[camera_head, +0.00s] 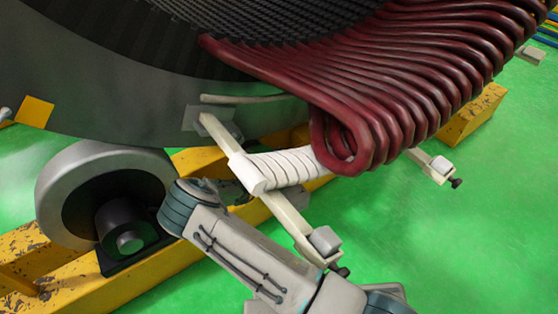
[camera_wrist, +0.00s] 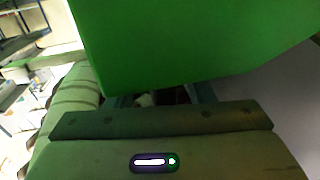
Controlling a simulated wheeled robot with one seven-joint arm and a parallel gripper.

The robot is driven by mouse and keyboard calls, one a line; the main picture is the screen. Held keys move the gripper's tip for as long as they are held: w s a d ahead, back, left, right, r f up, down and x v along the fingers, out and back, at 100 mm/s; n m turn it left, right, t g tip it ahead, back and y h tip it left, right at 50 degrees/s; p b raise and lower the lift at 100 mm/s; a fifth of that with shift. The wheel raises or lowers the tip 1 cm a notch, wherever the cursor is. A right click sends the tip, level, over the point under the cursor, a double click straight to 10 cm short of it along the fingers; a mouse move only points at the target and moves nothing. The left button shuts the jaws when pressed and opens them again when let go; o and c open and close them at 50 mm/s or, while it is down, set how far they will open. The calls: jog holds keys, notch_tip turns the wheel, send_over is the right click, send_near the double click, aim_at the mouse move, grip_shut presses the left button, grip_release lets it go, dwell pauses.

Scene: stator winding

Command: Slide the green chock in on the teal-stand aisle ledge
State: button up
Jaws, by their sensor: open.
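The green chock (camera_wrist: 185,45) fills the upper middle of the wrist view as a large, plain bright-green block, very close to the camera. My gripper (camera_wrist: 163,97) shows below it, with a dark finger on each side and a gap between them. It is open. The chock hides the fingertips, and I cannot tell whether they touch it. The head view shows part of my arm at the bottom, but neither my gripper nor the chock. I cannot make out the teal stand or its aisle ledge in either view.
In the head view, a large stator (camera_head: 90,90) with dark red coils (camera_head: 400,80) stands over a yellow frame (camera_head: 60,285). A grey roller (camera_head: 60,190) and a white-wrapped bracket (camera_head: 290,167) are near my arm. Shelving (camera_wrist: 20,40) shows at left in the wrist view.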

grip_shut()
jog(key=shift+a, duration=0.15)
